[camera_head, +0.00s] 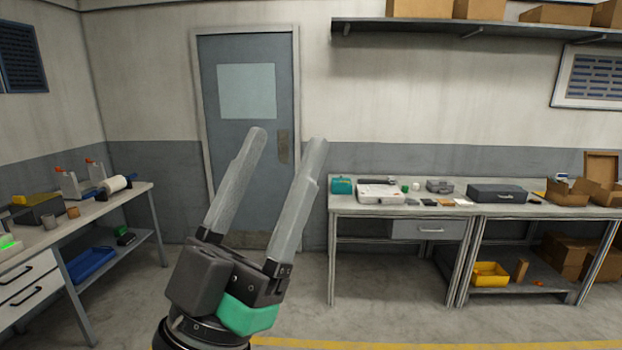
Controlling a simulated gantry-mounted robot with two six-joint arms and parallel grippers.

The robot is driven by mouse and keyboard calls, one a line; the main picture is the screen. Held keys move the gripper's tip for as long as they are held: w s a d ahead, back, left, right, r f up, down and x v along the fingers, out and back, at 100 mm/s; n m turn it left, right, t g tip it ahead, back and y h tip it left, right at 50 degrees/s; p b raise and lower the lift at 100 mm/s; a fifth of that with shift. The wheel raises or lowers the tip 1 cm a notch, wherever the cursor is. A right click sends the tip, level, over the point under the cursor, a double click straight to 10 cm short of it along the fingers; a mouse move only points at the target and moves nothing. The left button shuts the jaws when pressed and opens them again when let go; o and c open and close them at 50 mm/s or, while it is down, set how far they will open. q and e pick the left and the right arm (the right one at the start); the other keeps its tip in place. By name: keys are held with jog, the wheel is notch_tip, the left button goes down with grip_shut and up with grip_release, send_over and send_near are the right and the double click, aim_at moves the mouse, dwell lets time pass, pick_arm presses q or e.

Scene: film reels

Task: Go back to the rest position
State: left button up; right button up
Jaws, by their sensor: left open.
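My left gripper (285,146) stands in the lower middle of the head view, pointing up. Its two long grey fingers are apart, with nothing between them. It has a dark body with a green patch. It is well in front of the grey door and touches nothing. My right gripper is not in view. No film reel can be made out clearly.
A workbench (470,207) along the back wall at right holds cases and small boxes. A yellow bin (490,274) sits on its lower shelf. A left table (88,222) carries bottles and a white roll; a blue tray (90,265) lies below. The middle floor is clear.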

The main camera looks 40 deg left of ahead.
pick_arm(q)
jog(key=d+h, duration=0.2)
jog(key=h, duration=0.1)
jog(key=d+m+h, duration=0.1)
jog(key=d+h, duration=0.1)
jog(key=h, duration=0.1)
jog(key=shift+g, duration=0.4)
jog(key=shift+a, duration=0.1)
notch_tip(320, 180, up, 34)
jog(key=p, duration=3.4)
notch_tip(320, 180, down, 44)
jog(key=b, duration=4.3)
jog(key=shift+r, duration=0.2)
jog(key=shift+w, duration=0.1)
